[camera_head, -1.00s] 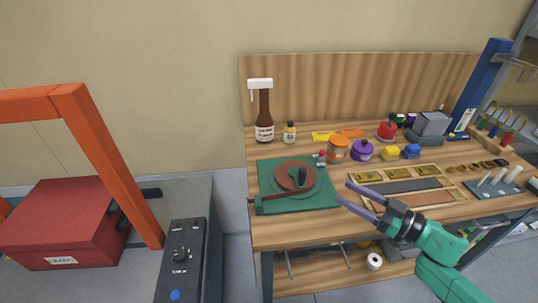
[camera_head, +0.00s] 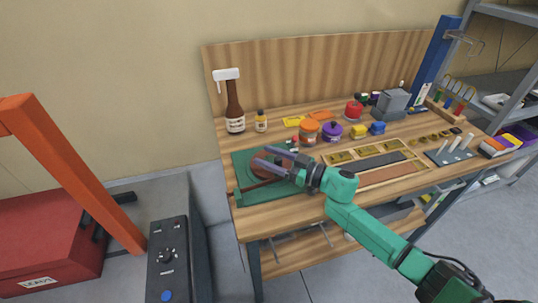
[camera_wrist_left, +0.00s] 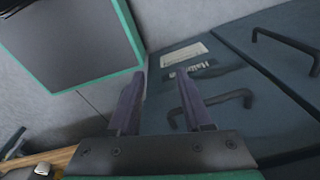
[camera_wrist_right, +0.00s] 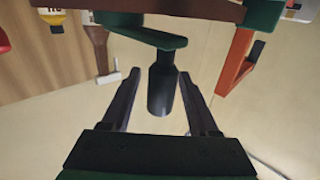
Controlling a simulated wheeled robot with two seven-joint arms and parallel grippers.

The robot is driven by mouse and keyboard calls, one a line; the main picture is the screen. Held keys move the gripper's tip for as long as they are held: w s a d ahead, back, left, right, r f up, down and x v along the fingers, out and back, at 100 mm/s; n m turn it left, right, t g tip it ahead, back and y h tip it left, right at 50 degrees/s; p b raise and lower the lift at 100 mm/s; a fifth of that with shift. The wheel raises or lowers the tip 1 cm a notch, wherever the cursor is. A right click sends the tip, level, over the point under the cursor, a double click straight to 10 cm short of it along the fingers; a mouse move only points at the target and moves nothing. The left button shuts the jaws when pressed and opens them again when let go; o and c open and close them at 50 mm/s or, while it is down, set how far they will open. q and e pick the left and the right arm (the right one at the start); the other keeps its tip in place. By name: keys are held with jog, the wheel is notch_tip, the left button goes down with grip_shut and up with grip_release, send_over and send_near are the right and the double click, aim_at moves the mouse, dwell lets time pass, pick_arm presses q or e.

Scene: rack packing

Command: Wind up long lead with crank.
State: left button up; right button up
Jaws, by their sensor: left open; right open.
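The winder has a green base board (camera_head: 243,166) at the left of the workbench, with a reddish-brown disc on it. A brown lead (camera_head: 254,187) runs to the board's left edge. My right gripper (camera_head: 262,158) is open above the disc and hides much of it. In the right wrist view, the black crank handle (camera_wrist_right: 162,88) stands between the open fingers (camera_wrist_right: 163,80), with no clear grip on it. The green crank arm (camera_wrist_right: 140,33) is above it in that picture. My left gripper (camera_wrist_left: 160,78) is open and empty in the left wrist view, away from the bench.
Several jars, including an orange one (camera_head: 307,132), stand to the right. A wooden tray (camera_head: 412,168) lies beyond my right forearm. A red box (camera_head: 45,235) sits at the left.

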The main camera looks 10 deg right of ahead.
jog(key=shift+a, duration=0.1)
grip_shut()
jog(key=shift+w, duration=0.1)
dwell(1.1)
